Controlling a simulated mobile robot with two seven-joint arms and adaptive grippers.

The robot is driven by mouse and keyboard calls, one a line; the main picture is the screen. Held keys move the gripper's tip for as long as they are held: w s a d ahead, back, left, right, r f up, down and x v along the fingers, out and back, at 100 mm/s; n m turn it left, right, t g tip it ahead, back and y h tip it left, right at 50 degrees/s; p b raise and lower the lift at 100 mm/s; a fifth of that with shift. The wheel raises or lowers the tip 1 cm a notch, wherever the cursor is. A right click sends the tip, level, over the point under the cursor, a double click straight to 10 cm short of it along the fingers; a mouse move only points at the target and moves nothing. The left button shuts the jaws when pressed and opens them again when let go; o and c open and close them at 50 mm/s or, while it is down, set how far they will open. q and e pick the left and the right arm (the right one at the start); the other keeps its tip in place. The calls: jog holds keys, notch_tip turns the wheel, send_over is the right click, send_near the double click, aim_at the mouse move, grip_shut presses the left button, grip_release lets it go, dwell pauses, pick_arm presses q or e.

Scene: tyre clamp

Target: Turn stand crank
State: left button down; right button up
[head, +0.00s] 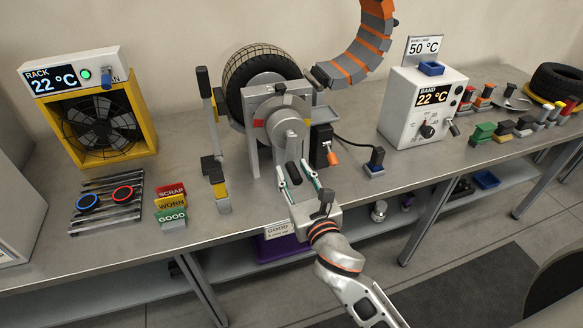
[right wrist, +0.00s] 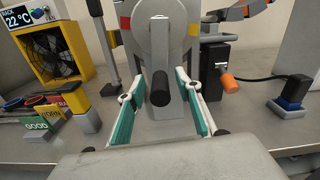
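The stand (head: 253,149) is a grey metal frame on the bench with a black tyre (head: 241,66) mounted behind it. On its front is a round grey crank disc (head: 285,126) with a black handle (head: 293,172) low on it. The handle points toward me and shows in the right wrist view (right wrist: 161,86). My right gripper (right wrist: 158,102) is open, with one teal-padded finger on each side of the handle and a visible gap on both sides. The handle looks between or just beyond the fingertips; I cannot tell the exact depth. My left gripper is not in view.
A black box with an orange knob (head: 332,157) stands close right of the crank. An upright black-handled lever (head: 205,95) stands left. A yellow fan (head: 104,128) and SCRAP, WORN and GOOD blocks (head: 171,204) are further left. A white heater box (head: 420,105) stands right.

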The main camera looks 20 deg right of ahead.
jog(key=shift+w, duration=0.9)
grip_shut()
jog(key=shift+a+r+m, duration=0.1)
jog(key=shift+a+m, duration=0.3)
